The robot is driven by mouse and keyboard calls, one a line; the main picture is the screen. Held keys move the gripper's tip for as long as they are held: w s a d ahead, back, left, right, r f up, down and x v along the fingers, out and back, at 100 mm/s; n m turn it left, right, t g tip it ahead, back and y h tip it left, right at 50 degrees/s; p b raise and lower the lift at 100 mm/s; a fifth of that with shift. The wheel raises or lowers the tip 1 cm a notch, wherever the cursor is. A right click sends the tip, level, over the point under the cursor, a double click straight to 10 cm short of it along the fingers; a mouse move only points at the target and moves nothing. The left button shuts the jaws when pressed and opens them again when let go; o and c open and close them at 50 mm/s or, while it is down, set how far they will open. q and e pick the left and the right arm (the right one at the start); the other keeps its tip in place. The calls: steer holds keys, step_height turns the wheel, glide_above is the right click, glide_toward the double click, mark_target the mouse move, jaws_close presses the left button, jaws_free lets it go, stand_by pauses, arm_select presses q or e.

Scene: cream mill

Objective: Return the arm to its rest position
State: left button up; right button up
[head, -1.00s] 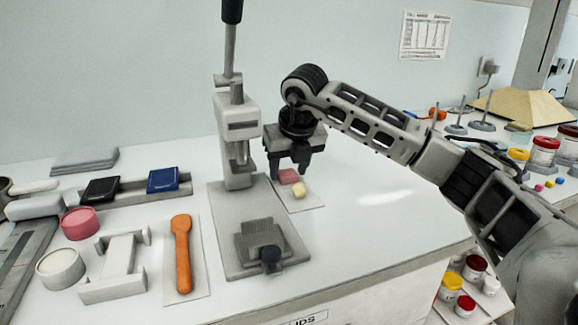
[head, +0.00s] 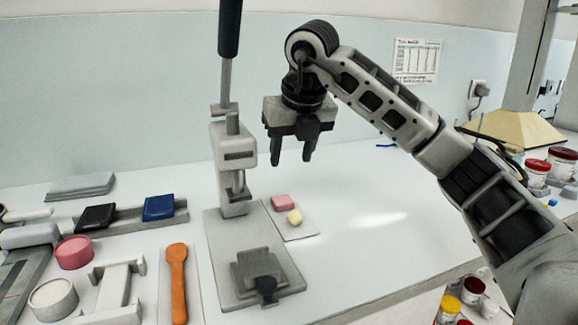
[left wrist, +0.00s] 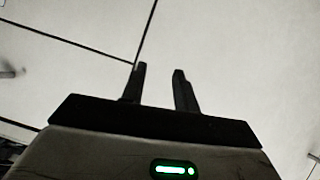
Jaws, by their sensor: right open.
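My right arm comes in from the right in the head view. Its gripper (head: 293,155) points down, open and empty, in the air above the white bench (head: 385,225). Below it, a pink block (head: 283,202) and a pale yellow piece (head: 294,217) lie on a small mat (head: 300,232) beside the grey press (head: 233,165). The gripper is clear of both pieces. My left gripper (left wrist: 160,85) shows only in the left wrist view. Its two fingers stand apart with nothing between them, against a pale tiled surface.
The press's long black-gripped lever (head: 229,30) rises left of my right gripper. An orange spatula (head: 177,280), a pink pot (head: 74,252), a white pot (head: 53,300) and dark and blue pads (head: 159,207) lie at left. Lidded jars (head: 562,162) stand at right. The bench's middle right is clear.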

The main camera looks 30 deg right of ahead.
steer(key=shift+s+r, duration=0.1)
steer(key=shift+r, duration=0.15)
stand_by(0.3)
